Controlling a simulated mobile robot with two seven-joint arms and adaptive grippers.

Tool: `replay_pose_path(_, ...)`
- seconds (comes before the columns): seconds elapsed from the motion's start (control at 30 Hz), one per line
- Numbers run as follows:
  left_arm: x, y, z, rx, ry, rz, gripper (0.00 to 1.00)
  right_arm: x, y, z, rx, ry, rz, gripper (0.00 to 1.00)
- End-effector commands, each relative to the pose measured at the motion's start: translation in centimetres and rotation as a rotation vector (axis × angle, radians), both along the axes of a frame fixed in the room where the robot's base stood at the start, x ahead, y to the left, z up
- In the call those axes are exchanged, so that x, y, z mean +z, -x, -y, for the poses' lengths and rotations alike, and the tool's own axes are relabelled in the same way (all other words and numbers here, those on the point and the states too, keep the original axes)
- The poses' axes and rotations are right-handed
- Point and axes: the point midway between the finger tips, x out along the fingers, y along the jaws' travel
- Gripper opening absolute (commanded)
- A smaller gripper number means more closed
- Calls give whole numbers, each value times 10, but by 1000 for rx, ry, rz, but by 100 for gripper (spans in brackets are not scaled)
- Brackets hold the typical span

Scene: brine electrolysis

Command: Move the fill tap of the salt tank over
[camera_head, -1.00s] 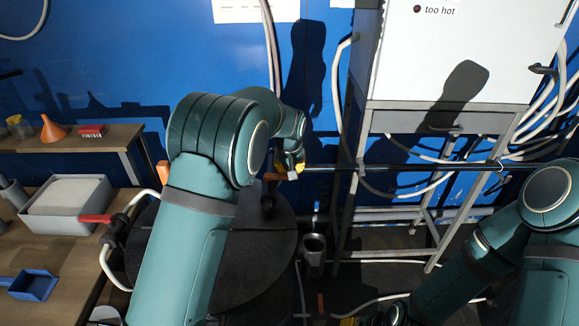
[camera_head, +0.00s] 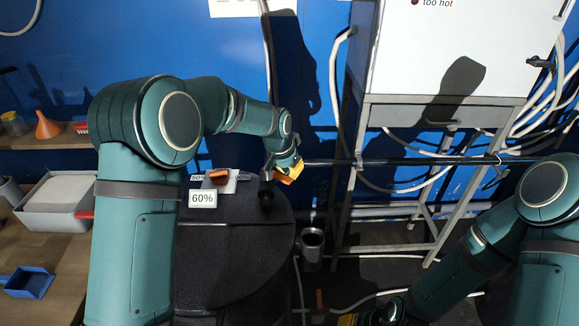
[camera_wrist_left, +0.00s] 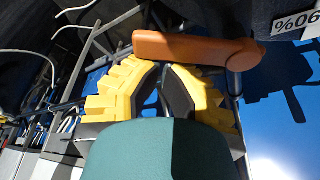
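The salt tank is the large dark round vessel (camera_head: 225,270) in the middle of the head view. On its lid the tap's dark post (camera_head: 265,195) rises near the right edge. The tap's orange-brown handle (camera_wrist_left: 195,48) lies across the front of the fingers in the left wrist view, with its pivot at its right end. My left gripper (camera_head: 288,170) has yellow fingers and is beside the post. Its fingertips (camera_wrist_left: 165,68) come together close to the handle, not visibly around it; contact is unclear. My right gripper is at the bottom edge, barely showing yellow (camera_head: 347,320).
A metal frame with a white cabinet (camera_head: 460,50) and hoses is at right. A bench (camera_head: 60,270) with a grey tub (camera_head: 60,220) and a blue scoop is at left.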

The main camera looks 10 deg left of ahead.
Motion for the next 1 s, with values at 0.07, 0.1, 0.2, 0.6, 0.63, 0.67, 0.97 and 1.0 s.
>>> replay_pose_path(0.07,-1,6,-1,-68,2,-6,0,-1,0,0,0,0,-1,47)
replay_pose_path(0.1,-1,9,-2,-105,2,-6,0,-1,0,0,0,0,-1,47)
replay_pose_path(0.2,-1,15,-3,-201,2,-5,0,0,0,0,0,0,-1,47)
replay_pose_path(0.6,-1,38,-12,-575,1,-5,0,5,-1,0,-2,0,2,47)
replay_pose_path(0.63,-1,40,-13,-601,2,-5,0,5,-1,0,-2,0,3,47)
replay_pose_path(0.67,-1,41,-14,-627,1,-5,0,6,-2,0,-2,1,3,47)
replay_pose_path(0.97,-1,52,-22,-820,0,-4,0,8,-3,0,-4,2,6,47)
replay_pose_path(1.0,-1,53,-23,-818,-1,-3,0,8,-3,1,-4,2,6,47)
